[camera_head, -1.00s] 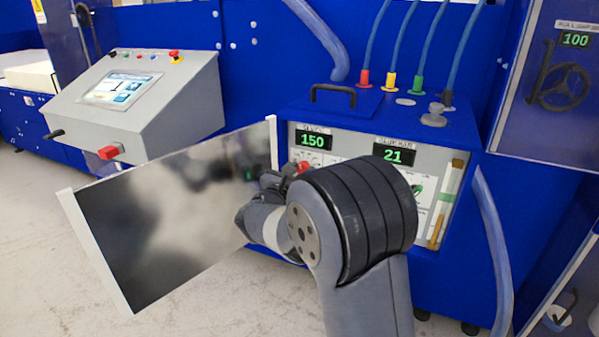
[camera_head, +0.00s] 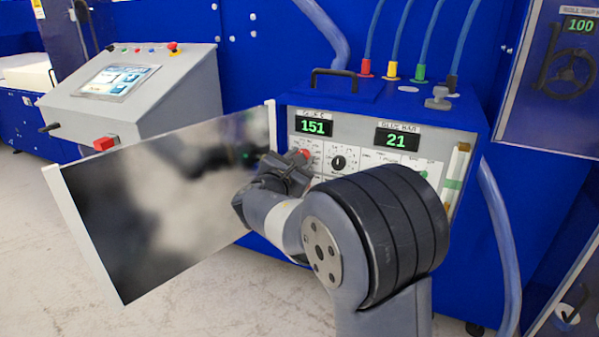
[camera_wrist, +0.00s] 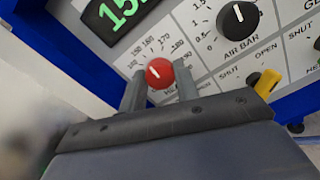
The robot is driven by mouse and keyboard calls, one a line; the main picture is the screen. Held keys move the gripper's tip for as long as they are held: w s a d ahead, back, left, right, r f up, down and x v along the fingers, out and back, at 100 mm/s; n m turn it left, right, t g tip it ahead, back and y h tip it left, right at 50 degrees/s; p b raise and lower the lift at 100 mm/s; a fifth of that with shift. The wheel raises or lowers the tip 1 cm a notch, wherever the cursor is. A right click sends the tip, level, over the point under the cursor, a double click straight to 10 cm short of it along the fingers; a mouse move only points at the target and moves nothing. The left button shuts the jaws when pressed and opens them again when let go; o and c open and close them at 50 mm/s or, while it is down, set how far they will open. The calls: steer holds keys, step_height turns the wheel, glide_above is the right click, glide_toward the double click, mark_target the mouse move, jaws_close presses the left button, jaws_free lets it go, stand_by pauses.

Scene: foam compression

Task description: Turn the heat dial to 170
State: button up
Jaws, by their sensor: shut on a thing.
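The red heat dial (camera_wrist: 159,73) is on the control panel, with a printed scale around it and a white pointer mark. My gripper (camera_wrist: 160,88) is shut on the dial, one finger on each side. In the head view the dial (camera_head: 304,154) is partly hidden by my gripper (camera_head: 294,165). The green heat display (camera_head: 313,127) above it reads 151. Part of that display (camera_wrist: 118,12) also shows in the wrist view, cut off by the frame edge.
A second display (camera_head: 397,140) reads 21. A black air bar knob (camera_wrist: 238,17) and a yellow lever (camera_wrist: 267,82) are close to the dial. The open cabinet door (camera_head: 170,200) stands just left of my gripper. Hoses rise from the cabinet top.

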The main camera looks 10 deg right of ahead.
steer(key=m+b, duration=0.8)
steer(key=b, duration=0.2)
steer(key=shift+f, duration=0.15)
stand_by(0.4)
steer(key=o, duration=1)
steer(key=shift+s, duration=0.1)
steer(key=v, duration=1)
steer(key=shift+s+a+p, duration=0.25)
steer(key=shift+s+p, duration=0.05)
